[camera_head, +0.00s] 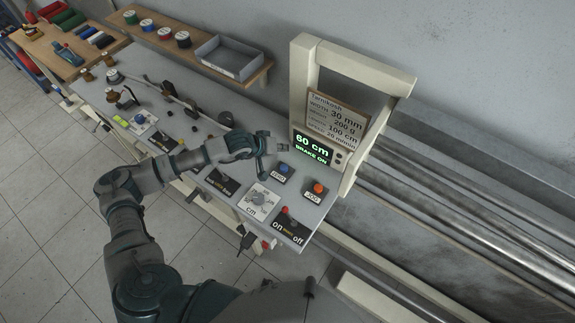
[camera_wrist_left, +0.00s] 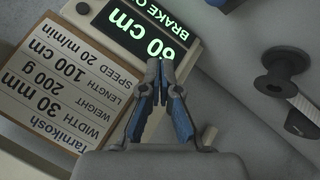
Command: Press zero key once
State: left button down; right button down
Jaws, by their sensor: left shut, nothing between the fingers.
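The zero key is a blue round button (camera_head: 283,168) with a dark "ZERO" label on the grey control desk (camera_head: 225,200), right of centre in the head view. My left gripper (camera_head: 283,148) is above the desk, just behind and above the blue button in that picture, apart from it as far as I can tell. In the left wrist view its fingertips (camera_wrist_left: 160,68) meet with nothing between them, in front of the lit display (camera_wrist_left: 150,33). My right gripper is not in view.
The display (camera_head: 312,147) reads "60 cm BRAKE ON", under a text sign (camera_head: 336,119). An orange button (camera_head: 318,188), a dial (camera_head: 259,199) and an on/off switch (camera_head: 288,226) lie close to the zero key. A cream frame (camera_head: 299,75) stands behind.

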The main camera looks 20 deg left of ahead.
aim_at(283, 168)
pick_arm(q)
jog(key=shift+a+f, duration=0.1)
jog(key=shift+a, duration=0.4)
jog(key=shift+d, duration=0.1)
jog(key=f+b, duration=0.4)
jog(key=f, duration=0.4)
jog(key=shift+d, duration=0.2)
jog(key=shift+a+f, duration=0.1)
jog(key=shift+f, duration=0.2)
jog(key=shift+f+b, duration=0.15)
jog(key=shift+b, duration=0.2)
jog(key=shift+d, duration=0.2)
